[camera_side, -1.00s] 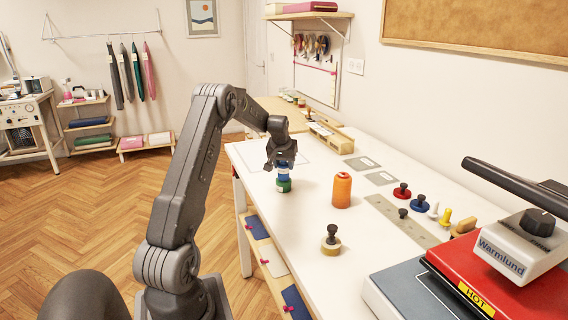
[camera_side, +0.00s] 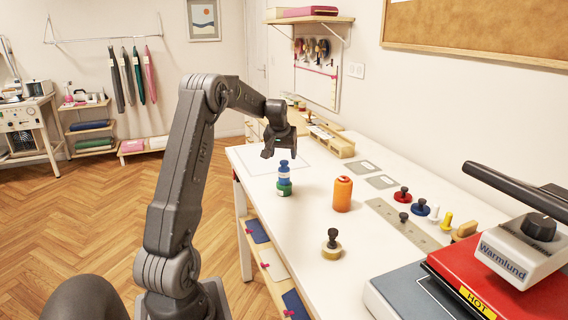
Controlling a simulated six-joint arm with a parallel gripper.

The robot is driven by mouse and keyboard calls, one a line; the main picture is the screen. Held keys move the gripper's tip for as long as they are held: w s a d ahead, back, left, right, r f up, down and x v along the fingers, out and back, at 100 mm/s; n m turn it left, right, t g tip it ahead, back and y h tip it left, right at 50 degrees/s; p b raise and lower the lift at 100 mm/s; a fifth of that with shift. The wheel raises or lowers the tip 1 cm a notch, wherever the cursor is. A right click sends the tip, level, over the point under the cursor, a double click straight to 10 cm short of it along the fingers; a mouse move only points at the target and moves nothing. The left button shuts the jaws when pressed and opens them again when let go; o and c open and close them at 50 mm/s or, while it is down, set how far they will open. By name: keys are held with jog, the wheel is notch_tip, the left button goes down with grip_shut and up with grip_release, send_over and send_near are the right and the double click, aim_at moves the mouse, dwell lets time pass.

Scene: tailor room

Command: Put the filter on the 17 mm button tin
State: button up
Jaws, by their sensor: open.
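A green tin (camera_side: 284,189) with a pale band stands upright on the white table. A blue knobbed piece (camera_side: 284,171) sits upright on top of the tin; it may be the filter, but no writing is legible. My gripper (camera_side: 279,151) is open and empty, just above the blue piece and apart from it. Whether the blue piece is seated fully on the tin is too small to tell.
An orange thread spool (camera_side: 342,194) stands to the right of the tin. A dark-knobbed tan piece (camera_side: 331,245) is nearer the camera. Red (camera_side: 403,195) and blue (camera_side: 420,208) knobbed pieces lie near a grey strip (camera_side: 400,224). A red heat press (camera_side: 490,275) fills the front right.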

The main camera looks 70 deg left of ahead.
jog(key=s+d+r+m+t+h, duration=0.1)
jog(key=d+r+m, duration=0.35)
jog(key=d, duration=1.05)
jog(key=s+d+r+m+t, duration=0.1)
jog(key=d+r, duration=0.6)
jog(key=d, duration=0.8)
jog(key=s+d+f+m+h, duration=0.1)
jog(key=s+d+f+m, duration=0.1)
jog(key=s+d, duration=0.5)
jog(key=s+d+f+m+h, duration=0.1)
jog(key=s+d+f+m, duration=0.1)
jog(key=s+d, duration=0.6)
jog(key=shift+d+f+m+t+h, duration=0.15)
jog(key=shift+d+m+t+h, duration=0.25)
jog(key=shift+d+m, duration=0.3)
